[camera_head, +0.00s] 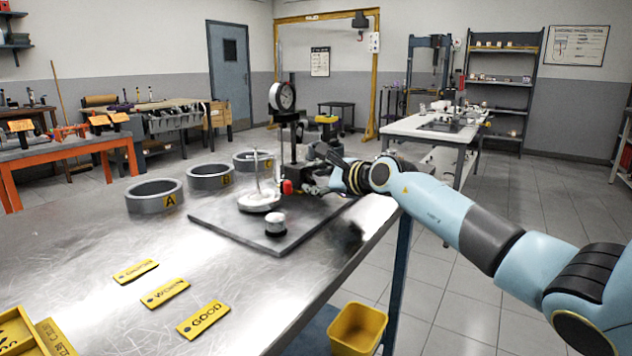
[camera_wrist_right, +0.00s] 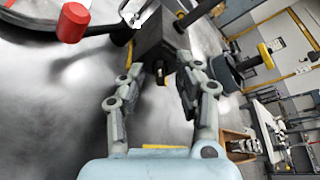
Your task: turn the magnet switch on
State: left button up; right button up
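A dial gauge (camera_head: 282,96) sits on a dark upright stand (camera_head: 293,140) on a grey plate on the steel bench. A red knob (camera_head: 287,187) shows low by the stand; a red cylinder (camera_wrist_right: 73,22) also shows at the upper left of the right wrist view. I cannot tell whether either is the magnet switch. My right gripper (camera_head: 316,176) is beside the stand, on its right. In the wrist view my right gripper (camera_wrist_right: 162,75) has its fingers apart, with a dark block (camera_wrist_right: 155,38) just beyond and between them. Contact is unclear. My left gripper is out of view.
The plate (camera_head: 230,236) also holds a white round part (camera_head: 259,201) and a small capped cylinder (camera_head: 276,225). Grey rings, one marked A (camera_head: 152,203), stand behind left. Yellow tags (camera_head: 203,320) lie in front. A yellow bin (camera_head: 357,330) stands below the bench edge.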

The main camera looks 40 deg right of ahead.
grip_shut()
